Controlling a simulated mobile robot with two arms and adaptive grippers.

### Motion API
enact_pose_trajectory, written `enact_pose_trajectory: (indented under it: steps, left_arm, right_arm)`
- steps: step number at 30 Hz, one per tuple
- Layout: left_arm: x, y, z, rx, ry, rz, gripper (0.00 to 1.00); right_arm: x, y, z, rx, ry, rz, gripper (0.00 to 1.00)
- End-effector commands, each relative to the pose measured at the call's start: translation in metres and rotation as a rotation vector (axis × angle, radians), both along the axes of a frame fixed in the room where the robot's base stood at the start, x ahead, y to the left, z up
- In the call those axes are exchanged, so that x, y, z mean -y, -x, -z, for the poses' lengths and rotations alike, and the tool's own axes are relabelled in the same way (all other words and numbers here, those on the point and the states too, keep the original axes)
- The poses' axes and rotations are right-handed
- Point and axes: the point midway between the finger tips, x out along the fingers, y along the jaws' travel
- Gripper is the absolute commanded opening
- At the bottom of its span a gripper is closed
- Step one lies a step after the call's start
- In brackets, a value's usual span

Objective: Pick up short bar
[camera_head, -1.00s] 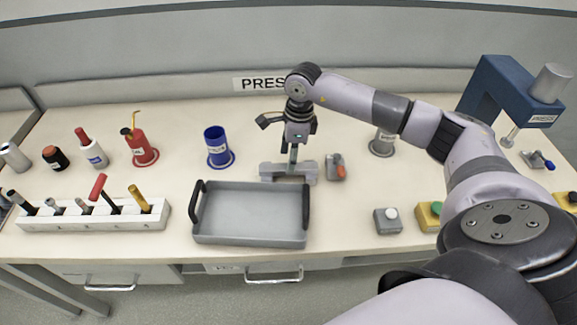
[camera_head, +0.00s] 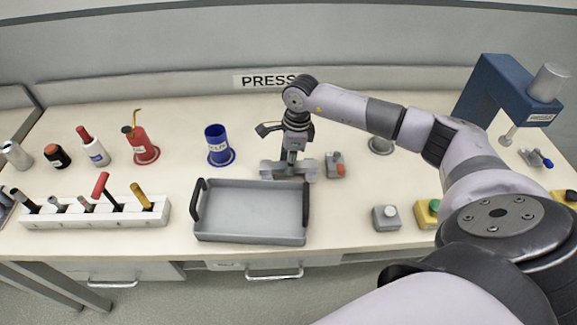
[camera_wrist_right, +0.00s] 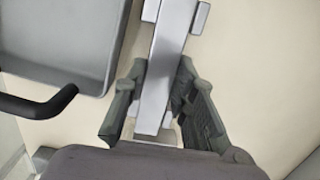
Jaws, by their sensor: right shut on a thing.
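A light grey short bar (camera_wrist_right: 160,85) lies lengthwise between the two dark fingers of my right gripper (camera_wrist_right: 158,75) in the right wrist view. In the head view my right gripper (camera_head: 291,160) points down and is shut on the bar at a grey holder (camera_head: 308,173) behind the grey tray. The bar itself is largely hidden by the gripper there. I cannot tell whether the bar still rests on the holder. My left gripper is not in view.
The grey tray (camera_head: 250,238) with dark handles stands just in front of the holder. A grey and orange item (camera_head: 336,168) stands close on the right. A blue press (camera_head: 500,88) stands right.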

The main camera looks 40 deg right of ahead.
Motion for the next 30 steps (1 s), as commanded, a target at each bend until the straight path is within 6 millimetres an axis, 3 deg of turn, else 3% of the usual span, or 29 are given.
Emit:
enact_pose_trajectory:
  steps: [6, 20, 26, 30]
  left_arm:
    - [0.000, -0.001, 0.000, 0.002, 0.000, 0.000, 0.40]
    - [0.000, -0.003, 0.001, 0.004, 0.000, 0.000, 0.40]
    - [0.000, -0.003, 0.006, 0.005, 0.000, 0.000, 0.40]
    - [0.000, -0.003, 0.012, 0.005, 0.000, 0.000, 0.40]
  right_arm:
    - [0.000, 0.000, 0.000, 0.001, 0.001, 0.000, 0.00]
    - [0.000, -0.001, -0.006, 0.004, 0.000, 0.000, 0.00]
    - [0.001, -0.002, -0.032, 0.007, 0.001, 0.001, 0.00]
    - [0.000, -0.002, -0.066, 0.009, 0.000, 0.000, 0.00]
